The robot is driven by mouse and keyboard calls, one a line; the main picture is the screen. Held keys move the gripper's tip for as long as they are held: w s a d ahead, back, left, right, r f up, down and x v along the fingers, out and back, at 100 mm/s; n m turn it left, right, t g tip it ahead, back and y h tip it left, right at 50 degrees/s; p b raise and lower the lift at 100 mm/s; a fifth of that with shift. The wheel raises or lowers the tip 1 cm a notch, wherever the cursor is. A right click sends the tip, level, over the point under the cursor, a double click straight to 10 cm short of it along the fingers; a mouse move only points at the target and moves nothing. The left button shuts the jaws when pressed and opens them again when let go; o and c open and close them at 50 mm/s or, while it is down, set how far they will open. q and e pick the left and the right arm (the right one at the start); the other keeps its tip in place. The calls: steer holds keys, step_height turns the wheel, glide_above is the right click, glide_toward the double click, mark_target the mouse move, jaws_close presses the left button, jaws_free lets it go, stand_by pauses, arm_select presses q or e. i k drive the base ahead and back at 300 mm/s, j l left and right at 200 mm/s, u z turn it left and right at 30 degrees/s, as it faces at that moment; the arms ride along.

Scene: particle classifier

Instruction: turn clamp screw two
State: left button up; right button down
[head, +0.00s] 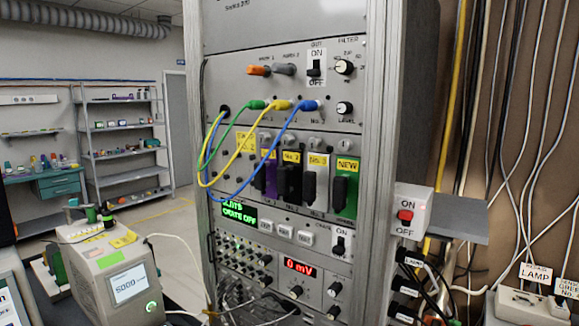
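A grey rack (360,60) holds a row of upright plug-in modules. Small round grey screw heads sit above them; one is above the module with the yellow No. 2 label (291,156), and others are above the No. 3 label (318,160) and the green module (345,190) marked NEW. I cannot tell for sure which is clamp screw two. The screws' slots are too small to read. Yellow and blue cables pass in front of the left modules and partly hide them. Neither of my grippers shows in the head view.
Green, yellow and blue cables (236,160) loop out from the upper panel. A grey box (112,270) with a screen stands at lower left.

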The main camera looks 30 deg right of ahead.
mark_target(287, 139)
steer(key=k+l+z, duration=0.1)
steer(key=l+z, duration=0.25)
steer(key=l, duration=0.95)
